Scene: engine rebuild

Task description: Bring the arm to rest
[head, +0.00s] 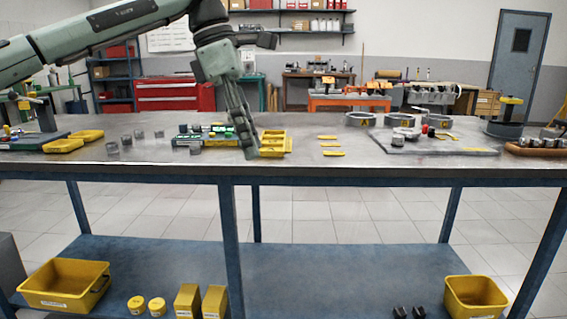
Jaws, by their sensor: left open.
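My left arm (85,35) reaches in from the upper left, and its wrist bends down over the workbench (330,172). My left gripper (250,148) points down with its fingertips low over the bench, just left of and partly in front of a yellow compartment tray (285,145). The gripper is open, and I see nothing between its fingers. Whether the fingertips touch the tray or the bench I cannot tell. My right gripper is not in view.
Yellow strips (329,146), ring-shaped holders (360,119) and a grey plate (470,149) lie to the right. Yellow bins (65,285) sit on the lower shelf.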

